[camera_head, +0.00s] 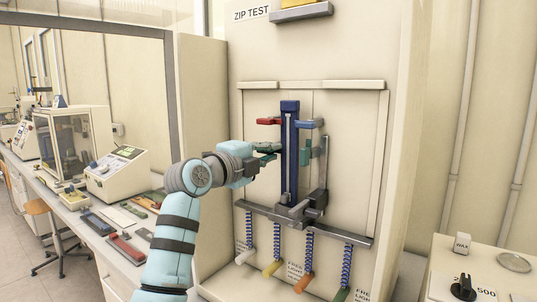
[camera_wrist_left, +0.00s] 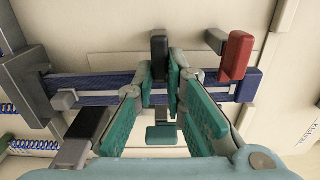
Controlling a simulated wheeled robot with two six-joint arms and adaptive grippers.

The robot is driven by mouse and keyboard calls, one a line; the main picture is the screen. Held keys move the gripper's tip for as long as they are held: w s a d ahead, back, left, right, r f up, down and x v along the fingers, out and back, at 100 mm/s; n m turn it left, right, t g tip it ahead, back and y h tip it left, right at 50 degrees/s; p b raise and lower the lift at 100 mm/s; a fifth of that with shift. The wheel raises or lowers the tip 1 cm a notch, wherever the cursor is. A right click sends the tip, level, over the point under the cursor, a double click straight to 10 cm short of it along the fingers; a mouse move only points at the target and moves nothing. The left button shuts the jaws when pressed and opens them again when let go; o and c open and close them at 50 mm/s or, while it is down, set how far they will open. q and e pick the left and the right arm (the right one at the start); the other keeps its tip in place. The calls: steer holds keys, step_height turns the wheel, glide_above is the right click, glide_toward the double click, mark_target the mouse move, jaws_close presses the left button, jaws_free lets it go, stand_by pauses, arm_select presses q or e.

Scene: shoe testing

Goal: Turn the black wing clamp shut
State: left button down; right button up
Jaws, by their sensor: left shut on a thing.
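The black wing clamp (camera_wrist_left: 159,46) sticks out from the blue bar (camera_wrist_left: 105,88) in the left wrist view. My left gripper (camera_wrist_left: 161,72) is shut on it, with one teal fingertip on each side. In the head view the blue bar (camera_head: 290,150) stands upright on the test rig, and my left gripper (camera_head: 270,151) reaches its left side at upper-middle height. The clamp is hidden there behind the fingers. My right gripper is in neither view.
A red clamp (camera_head: 268,121) sits just above my left gripper on the same side. Springs with coloured handles (camera_head: 304,283) hang below. A workbench with instruments (camera_head: 118,172) stands at the left.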

arm_select(q)
steer(key=shift+f, duration=0.25)
steer(key=c, duration=1.8)
jaws_free()
steer(key=shift+o, duration=0.8)
steer(key=shift+r, duration=0.15)
steer(key=v, duration=1.2)
steer(key=shift+s+d, duration=0.1)
